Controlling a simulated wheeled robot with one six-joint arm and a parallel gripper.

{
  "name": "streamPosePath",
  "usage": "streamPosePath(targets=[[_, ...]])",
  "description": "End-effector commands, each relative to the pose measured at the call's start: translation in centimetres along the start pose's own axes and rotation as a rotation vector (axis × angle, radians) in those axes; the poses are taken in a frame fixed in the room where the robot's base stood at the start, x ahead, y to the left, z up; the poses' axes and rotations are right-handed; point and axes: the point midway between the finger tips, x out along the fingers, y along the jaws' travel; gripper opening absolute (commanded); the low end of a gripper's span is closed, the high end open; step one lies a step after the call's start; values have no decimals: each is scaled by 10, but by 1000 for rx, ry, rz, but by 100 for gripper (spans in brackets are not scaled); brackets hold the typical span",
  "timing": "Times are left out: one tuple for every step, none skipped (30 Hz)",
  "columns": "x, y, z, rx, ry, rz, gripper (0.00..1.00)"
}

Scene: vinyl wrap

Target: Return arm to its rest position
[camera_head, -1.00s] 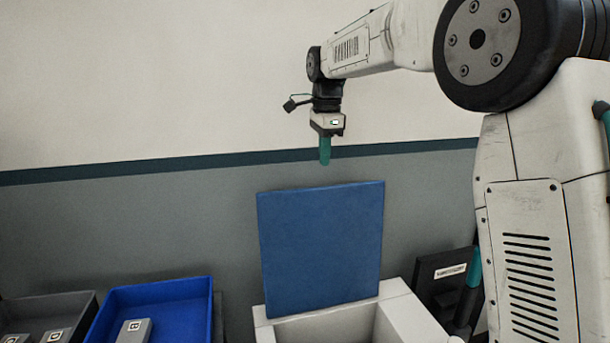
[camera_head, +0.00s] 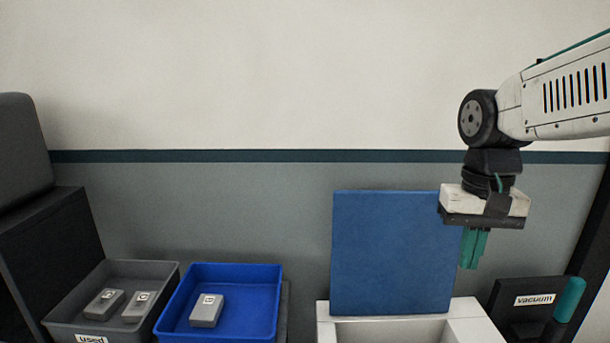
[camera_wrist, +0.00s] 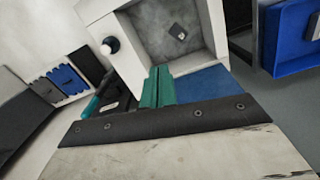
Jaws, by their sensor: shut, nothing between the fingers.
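My gripper (camera_head: 473,248) hangs at the right in the head view, its teal fingers pointing down and pressed together with nothing between them. It is in the air in front of the right edge of an upright blue panel (camera_head: 390,250).
A grey bin (camera_head: 165,275) labelled "used" holds two grey blocks. A blue bin (camera_head: 268,272) beside it holds one grey block (camera_head: 207,311). A black holder labelled "vacuum" (camera_head: 535,299) with a teal-handled tool (camera_head: 569,299) stands at the right. The space above the bins is clear.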

Motion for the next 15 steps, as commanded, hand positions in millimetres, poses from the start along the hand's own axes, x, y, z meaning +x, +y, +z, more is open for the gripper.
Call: streamPosePath(targets=[[5, 6, 22, -46, 10, -2, 0], [9, 8, 34, -75, 14, -3, 0], [14, 12, 49, -110, 20, -3, 0], [18, 15, 61, -134, 24, -4, 0], [23, 18, 72, -154, 29, -4, 0], [28, 21, 85, -176, 38, -5, 0], [32, 23, 95, -190, 44, -6, 0], [36, 25, 104, -198, 51, -6, 0], [40, 28, 114, -203, 61, -7, 0], [43, 29, 121, -201, 69, -8, 0], [45, 31, 127, -199, 77, -9, 0], [48, 32, 134, -197, 87, -10, 0], [48, 33, 138, -195, 97, -10, 0], [48, 34, 140, -194, 106, -11, 0], [47, 35, 143, -192, 118, -13, 0]])
